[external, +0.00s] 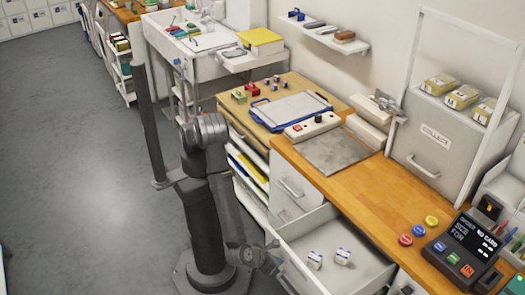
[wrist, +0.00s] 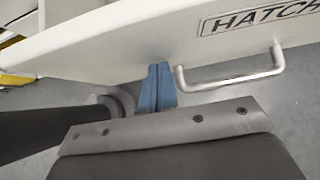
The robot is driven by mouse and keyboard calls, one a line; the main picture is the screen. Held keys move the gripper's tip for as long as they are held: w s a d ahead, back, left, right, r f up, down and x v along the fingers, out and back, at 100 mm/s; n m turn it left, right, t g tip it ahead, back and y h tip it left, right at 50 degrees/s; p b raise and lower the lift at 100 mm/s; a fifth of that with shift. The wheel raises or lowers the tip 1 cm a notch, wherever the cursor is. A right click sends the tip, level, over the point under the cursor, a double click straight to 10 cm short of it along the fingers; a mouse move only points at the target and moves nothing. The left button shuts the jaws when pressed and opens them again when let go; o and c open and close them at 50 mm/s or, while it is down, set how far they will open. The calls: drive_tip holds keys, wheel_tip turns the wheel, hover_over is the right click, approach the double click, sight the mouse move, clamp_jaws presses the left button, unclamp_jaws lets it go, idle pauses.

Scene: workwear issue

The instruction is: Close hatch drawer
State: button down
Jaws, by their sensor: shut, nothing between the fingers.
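The hatch drawer (external: 368,268) is pulled out from under the wooden counter, its inside showing with two small white-and-blue packs (external: 328,258) in it. In the wrist view its pale front (wrist: 110,45) carries a HATCH label (wrist: 262,14) and a metal bar handle (wrist: 230,82). My gripper (wrist: 157,72) has its blue fingers shut and empty, at the lower part of the drawer front, just left of the handle. Whether the fingertips touch the panel I cannot tell. In the external view my gripper (external: 273,245) is by the drawer's front left corner.
The counter (external: 345,190) above holds a card terminal (external: 463,250), coloured round buttons (external: 418,230) and a grey COLLECT hatch (external: 428,145). A closed drawer (external: 290,188) is left of the open one. Grey floor (external: 90,190) is clear at the left.

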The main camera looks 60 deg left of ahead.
hover_over(333, 241)
drive_tip(key=shift+a, duration=0.1)
drive_tip(key=shift+w, duration=0.4)
drive_tip(key=shift+w+r, duration=0.1)
drive_tip(key=shift+s, duration=0.45)
drive_tip(key=s, duration=0.3)
drive_tip(key=shift+s, duration=0.25)
drive_tip(key=v, duration=1)
drive_tip(key=shift+s, duration=0.2)
